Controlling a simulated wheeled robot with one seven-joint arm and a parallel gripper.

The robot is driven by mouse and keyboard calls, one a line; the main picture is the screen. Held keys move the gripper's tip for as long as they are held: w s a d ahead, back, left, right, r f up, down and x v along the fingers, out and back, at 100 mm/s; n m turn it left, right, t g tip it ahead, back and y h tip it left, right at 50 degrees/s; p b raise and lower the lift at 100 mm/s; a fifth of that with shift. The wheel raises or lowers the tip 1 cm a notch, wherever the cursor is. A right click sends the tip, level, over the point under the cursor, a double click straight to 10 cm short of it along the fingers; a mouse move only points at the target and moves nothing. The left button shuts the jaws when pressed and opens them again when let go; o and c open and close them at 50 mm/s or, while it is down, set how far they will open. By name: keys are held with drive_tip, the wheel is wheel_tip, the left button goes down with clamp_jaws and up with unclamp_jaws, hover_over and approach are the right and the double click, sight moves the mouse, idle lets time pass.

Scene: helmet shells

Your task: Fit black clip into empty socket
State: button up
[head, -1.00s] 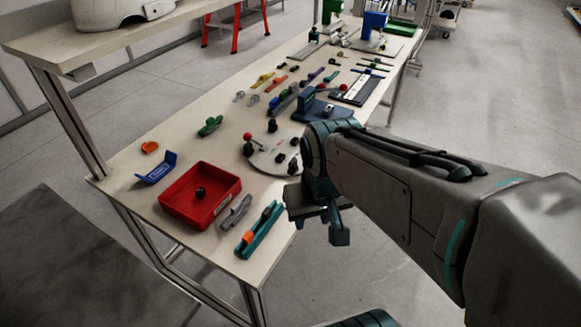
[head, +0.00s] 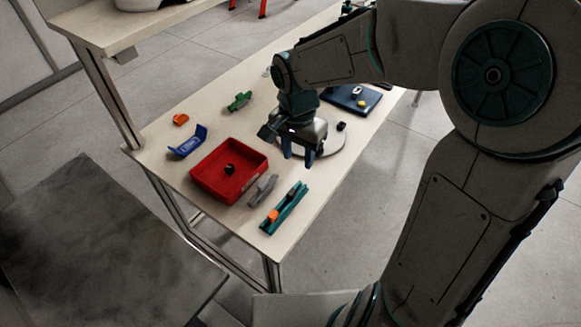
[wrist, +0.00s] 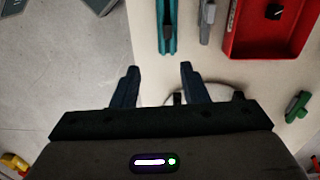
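A small round black part (head: 229,169), which may be the clip, sits inside the red tray (head: 210,191). It also shows in the wrist view (wrist: 273,11), at the top right. My gripper (head: 298,158) points down above the round pale plate (head: 334,143) and covers much of it. In the wrist view my gripper (wrist: 158,68) has its two fingers well apart with nothing between them. Another black piece (head: 341,126) stands on or beside the plate's right edge. I cannot pick out the empty socket; it may be hidden behind the gripper.
A teal rail (head: 284,209) with an orange piece and a grey part (head: 263,190) lie right of the tray. A blue cradle (head: 188,142), an orange piece (head: 181,119) and a green part (head: 239,101) lie behind it. A dark blue base (head: 352,99) stands farther back.

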drive_tip(key=b, duration=0.2)
hover_over(292, 191)
drive_tip(key=f, duration=0.8)
drive_tip(key=shift+w+d, duration=0.15)
drive_tip(key=shift+w, duration=0.05)
drive_tip(key=f, duration=0.4)
drive_tip(key=shift+s+a, duration=0.25)
drive_tip(key=shift+f+b, duration=0.3)
drive_tip(key=shift+f, duration=0.4)
drive_tip(key=shift+c, duration=0.3)
clamp_jaws()
